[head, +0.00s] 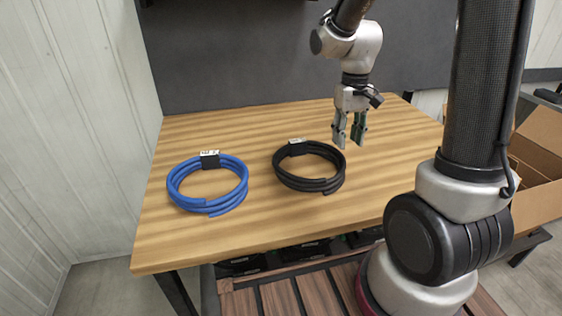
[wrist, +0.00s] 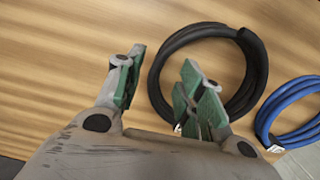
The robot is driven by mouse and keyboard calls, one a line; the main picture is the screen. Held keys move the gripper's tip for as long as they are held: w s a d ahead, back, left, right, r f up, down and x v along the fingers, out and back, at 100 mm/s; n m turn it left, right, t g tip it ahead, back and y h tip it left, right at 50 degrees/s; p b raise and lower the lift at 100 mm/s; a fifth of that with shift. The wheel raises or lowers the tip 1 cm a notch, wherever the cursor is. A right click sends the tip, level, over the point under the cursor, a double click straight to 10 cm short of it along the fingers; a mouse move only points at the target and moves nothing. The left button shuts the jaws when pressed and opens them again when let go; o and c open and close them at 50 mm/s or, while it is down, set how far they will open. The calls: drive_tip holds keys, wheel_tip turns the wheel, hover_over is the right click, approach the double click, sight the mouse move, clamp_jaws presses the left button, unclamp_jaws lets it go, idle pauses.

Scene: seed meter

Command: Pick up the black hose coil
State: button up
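The black hose coil (head: 310,183) lies flat on the wooden table, near the middle, with a dark clip and a pale label on its far side. It also shows in the wrist view (wrist: 258,72), partly hidden behind one finger. My gripper (head: 350,138) is above the table, just right of the coil's far right edge in the head view. In the wrist view my gripper (wrist: 160,88) has its two green-padded fingers apart, with bare table showing between them and part of the coil's edge. It holds nothing.
A blue hose coil (head: 208,205) with a dark labelled clip lies on the table left of the black one. The table (head: 270,240) is otherwise clear. A dark panel (head: 230,60) stands behind it. A cardboard box (head: 540,170) is at the right, beyond my arm.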

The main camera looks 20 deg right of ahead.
sight(339, 152)
drive_tip(key=shift+w+a+r+t, duration=0.15)
drive_tip(key=shift+w+a, duration=0.15)
drive_tip(key=shift+w, duration=0.25)
drive_tip(key=shift+w+a+r+t, duration=0.15)
drive_tip(key=shift+w+a, duration=0.1)
drive_tip(key=shift+w, duration=0.25)
drive_tip(key=f, duration=0.7)
drive_tip(key=shift+w+d+f, duration=0.15)
drive_tip(key=shift+d+f, duration=0.15)
drive_tip(key=shift+f, duration=0.05)
clamp_jaws()
